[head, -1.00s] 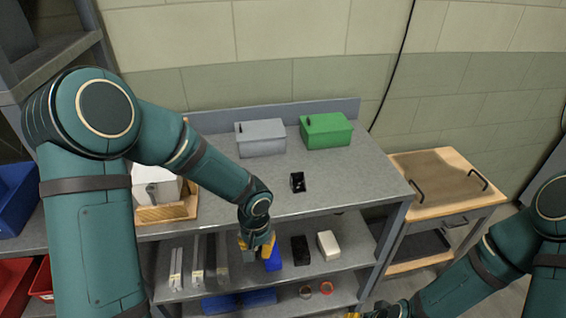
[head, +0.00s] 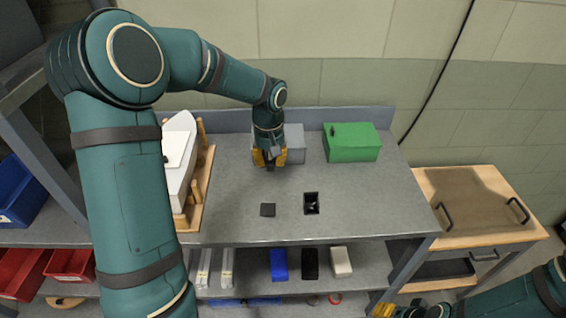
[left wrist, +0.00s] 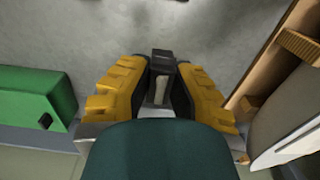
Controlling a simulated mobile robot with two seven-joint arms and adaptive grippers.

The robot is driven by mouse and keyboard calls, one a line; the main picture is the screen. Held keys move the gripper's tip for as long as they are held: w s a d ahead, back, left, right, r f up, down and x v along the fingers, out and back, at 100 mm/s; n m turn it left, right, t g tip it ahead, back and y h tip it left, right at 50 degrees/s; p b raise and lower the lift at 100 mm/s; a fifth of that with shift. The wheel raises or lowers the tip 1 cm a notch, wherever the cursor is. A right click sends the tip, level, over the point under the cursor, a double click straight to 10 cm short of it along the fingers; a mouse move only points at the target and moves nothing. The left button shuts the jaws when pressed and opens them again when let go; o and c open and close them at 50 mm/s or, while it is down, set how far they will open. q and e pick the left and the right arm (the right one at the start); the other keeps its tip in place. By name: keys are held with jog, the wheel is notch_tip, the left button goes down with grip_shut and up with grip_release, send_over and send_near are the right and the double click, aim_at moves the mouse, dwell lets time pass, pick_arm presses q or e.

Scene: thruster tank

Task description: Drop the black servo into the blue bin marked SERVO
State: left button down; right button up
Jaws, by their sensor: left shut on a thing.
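My left gripper (head: 270,160) is shut on a small black block, apparently the servo (left wrist: 162,70), high in front of the grey box at the back of the bench. In the left wrist view the block sits between the yellow fingers (left wrist: 163,88), its dark end showing past the tips. A blue bin (head: 22,190) stands on the rack at the far left; its pale label is too small to read. My right gripper (head: 383,310) shows only partly at the bottom edge; its jaws cannot be made out.
The bench (head: 240,220) bears a black open box (head: 311,203), a flat dark square (head: 268,210), a grey box (head: 295,145), a green box (head: 352,145) and a white hull (head: 180,160) on a wooden cradle (head: 205,185). Red bins (head: 70,265) stand low at left.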

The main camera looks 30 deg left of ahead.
pick_arm(q)
jog(key=shift+w+f, duration=0.55)
jog(key=shift+w, duration=0.1)
send_over(273, 190)
notch_tip(273, 190, down, 5)
jog(key=shift+s+r, duration=0.1)
jog(key=shift+f, duration=0.3)
jog(key=shift+f+b, duration=0.3)
jog(key=shift+f, duration=1.5)
jog(key=shift+d, duration=0.1)
jog(key=shift+f, duration=0.1)
jog(key=c, duration=1)
grip_release()
